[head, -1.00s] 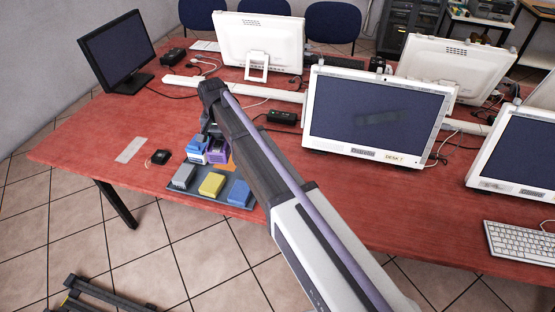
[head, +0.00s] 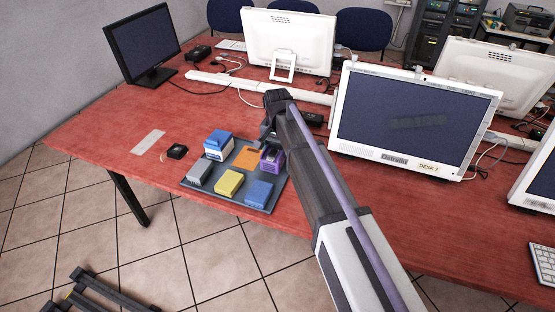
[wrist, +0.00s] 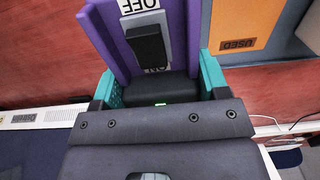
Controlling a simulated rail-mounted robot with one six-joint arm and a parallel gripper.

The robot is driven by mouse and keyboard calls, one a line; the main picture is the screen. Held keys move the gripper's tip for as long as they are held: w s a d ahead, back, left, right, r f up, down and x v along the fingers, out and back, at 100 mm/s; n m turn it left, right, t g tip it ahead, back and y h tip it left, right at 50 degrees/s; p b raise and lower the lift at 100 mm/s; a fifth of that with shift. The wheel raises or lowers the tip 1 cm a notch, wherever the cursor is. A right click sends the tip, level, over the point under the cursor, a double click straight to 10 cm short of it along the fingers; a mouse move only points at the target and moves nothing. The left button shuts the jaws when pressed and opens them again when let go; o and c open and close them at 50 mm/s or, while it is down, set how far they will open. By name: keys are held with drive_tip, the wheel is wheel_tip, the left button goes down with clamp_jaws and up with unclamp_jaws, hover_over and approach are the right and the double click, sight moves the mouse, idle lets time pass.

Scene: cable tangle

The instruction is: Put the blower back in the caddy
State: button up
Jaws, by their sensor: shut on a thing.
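A purple block (head: 271,160) is at the back right of a dark grey tray (head: 230,203). In the wrist view the purple block (wrist: 104,40) has raised side walls and a black rocker switch marked OFF and ON. My gripper (wrist: 160,90) is shut on it, with teal fingers at both sides. In the head view my gripper (head: 269,143) reaches down to it. I cannot tell whether it touches the tray. No blower or caddy is labelled; the tray carries several blocks.
An orange patch (head: 245,157), marked USED in the wrist view (wrist: 240,25), lies left of the purple block. A blue-and-white block (head: 218,145) and grey (head: 199,173), yellow (head: 229,183) and blue (head: 259,193) blocks sit on the tray. A monitor (head: 412,115) stands to the right.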

sight(277, 147)
wheel_tip(277, 147, down, 3)
drive_tip(key=shift+f+b, duration=0.1)
drive_tip(key=shift+b, duration=0.65)
drive_tip(key=shift+r, duration=0.3)
drive_tip(key=shift+c, duration=0.3)
drive_tip(key=shift+f, duration=0.15)
drive_tip(key=o, duration=0.9)
wheel_tip(277, 147, up, 13)
drive_tip(key=p, duration=1.2)
drive_tip(key=shift+f+p, duration=0.2)
drive_tip(key=shift+p, duration=0.15)
drive_tip(key=shift+f, duration=0.1)
